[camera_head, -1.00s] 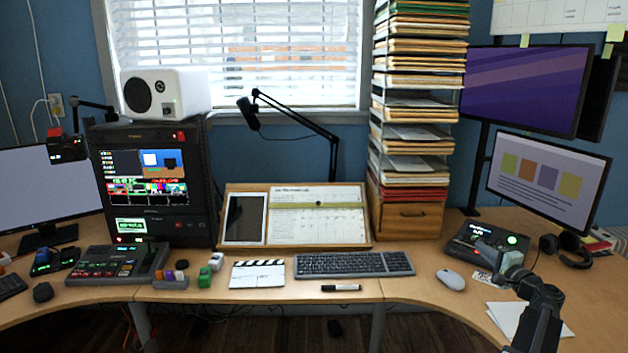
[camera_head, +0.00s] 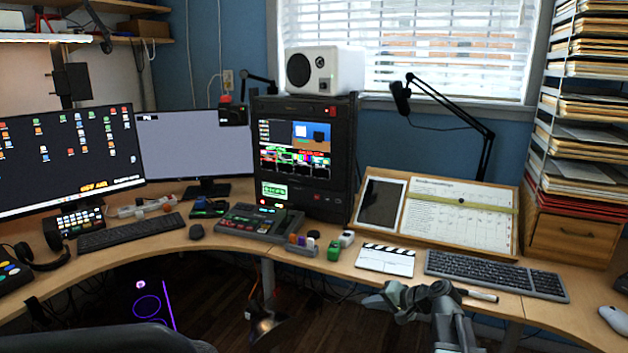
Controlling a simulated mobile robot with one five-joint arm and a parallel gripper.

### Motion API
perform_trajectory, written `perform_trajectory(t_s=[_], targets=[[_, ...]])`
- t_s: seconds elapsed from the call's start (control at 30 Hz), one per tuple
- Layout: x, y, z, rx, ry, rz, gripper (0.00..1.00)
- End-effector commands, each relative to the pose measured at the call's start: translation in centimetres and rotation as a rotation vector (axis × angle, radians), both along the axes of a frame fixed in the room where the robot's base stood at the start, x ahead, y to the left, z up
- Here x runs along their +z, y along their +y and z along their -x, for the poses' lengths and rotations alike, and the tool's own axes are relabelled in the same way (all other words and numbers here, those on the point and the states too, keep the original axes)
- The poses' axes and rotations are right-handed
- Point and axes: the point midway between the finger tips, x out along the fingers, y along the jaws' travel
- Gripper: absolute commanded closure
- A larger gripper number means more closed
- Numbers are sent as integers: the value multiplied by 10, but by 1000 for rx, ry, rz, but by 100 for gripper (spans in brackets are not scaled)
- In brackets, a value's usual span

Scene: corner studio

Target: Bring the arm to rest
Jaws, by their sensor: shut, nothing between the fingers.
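My gripper (camera_head: 376,300) shows at the lower right of the middle, at the end of my dark grey arm (camera_head: 450,318). It points left in the picture, in front of the desk's front edge. The jaws are shut and hold nothing. The arm is bent, with its elbow near the picture's bottom edge, and it hides part of the desk edge and floor.
The curved wooden desk (camera_head: 572,312) runs across the view. Near my gripper lie a clapperboard (camera_head: 386,260), a keyboard (camera_head: 494,275) and a marker (camera_head: 480,295). A dark chair back (camera_head: 110,338) is at the lower left. A computer case (camera_head: 148,305) with purple light stands under the desk.

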Motion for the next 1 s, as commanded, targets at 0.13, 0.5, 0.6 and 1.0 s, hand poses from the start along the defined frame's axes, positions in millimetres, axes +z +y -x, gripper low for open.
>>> perform_trajectory(t_s=[0.13, 0.5, 0.6, 1.0], targets=[[-51, 78, 46, 197, 95, 190, 100], [-121, 41, 163, 420, 414, 764, 100], [-106, 14, 182, 434, 511, 846, 100], [33, 15, 179, 432, 502, 841, 100]])
